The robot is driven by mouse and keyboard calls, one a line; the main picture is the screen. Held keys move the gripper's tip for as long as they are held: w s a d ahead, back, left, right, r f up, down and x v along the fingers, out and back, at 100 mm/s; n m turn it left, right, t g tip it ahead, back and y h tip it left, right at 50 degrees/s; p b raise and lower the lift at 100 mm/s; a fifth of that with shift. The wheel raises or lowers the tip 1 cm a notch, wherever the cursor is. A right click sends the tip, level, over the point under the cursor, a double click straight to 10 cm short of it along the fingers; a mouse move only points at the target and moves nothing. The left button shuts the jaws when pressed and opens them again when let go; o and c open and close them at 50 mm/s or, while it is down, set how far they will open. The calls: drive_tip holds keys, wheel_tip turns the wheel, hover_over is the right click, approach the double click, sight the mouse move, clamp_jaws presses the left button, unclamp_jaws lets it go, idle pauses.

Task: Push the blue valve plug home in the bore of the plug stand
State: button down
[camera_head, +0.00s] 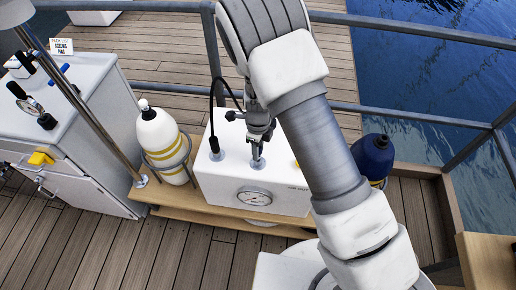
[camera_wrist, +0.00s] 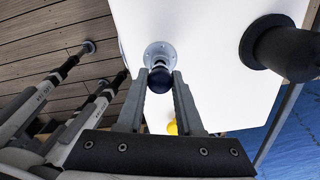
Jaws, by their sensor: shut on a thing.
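The blue valve plug (camera_wrist: 160,82) shows as a dark blue rounded knob between my fingertips in the wrist view. My gripper (camera_wrist: 161,74) is shut on it, one finger on each side. The plug sits at a round grey flange (camera_wrist: 154,49) on the white top of the plug stand. In the head view my gripper (camera_head: 258,137) points down over the flange (camera_head: 256,164) of the white stand (camera_head: 222,184). A short grey stem (camera_head: 257,151) shows between them. The bore itself is hidden, so I cannot tell how deep the plug sits.
A black fitting (camera_head: 215,147) with a hose stands left on the stand; a gauge (camera_head: 254,197) is on its front. A white bottle (camera_head: 157,133) stands left and a dark blue bottle (camera_head: 373,156) right. A white cabinet (camera_head: 88,105) is far left; railings run behind.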

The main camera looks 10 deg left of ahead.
drive_tip(key=shift+f+b, duration=0.6)
drive_tip(key=shift+f, duration=0.45)
drive_tip(key=shift+c, duration=2.4)
unclamp_jaws()
wheel_tip(320, 180, up, 18)
drive_tip(key=p, duration=0.2)
drive_tip(key=shift+f, duration=0.25)
drive_tip(key=shift+r, duration=0.1)
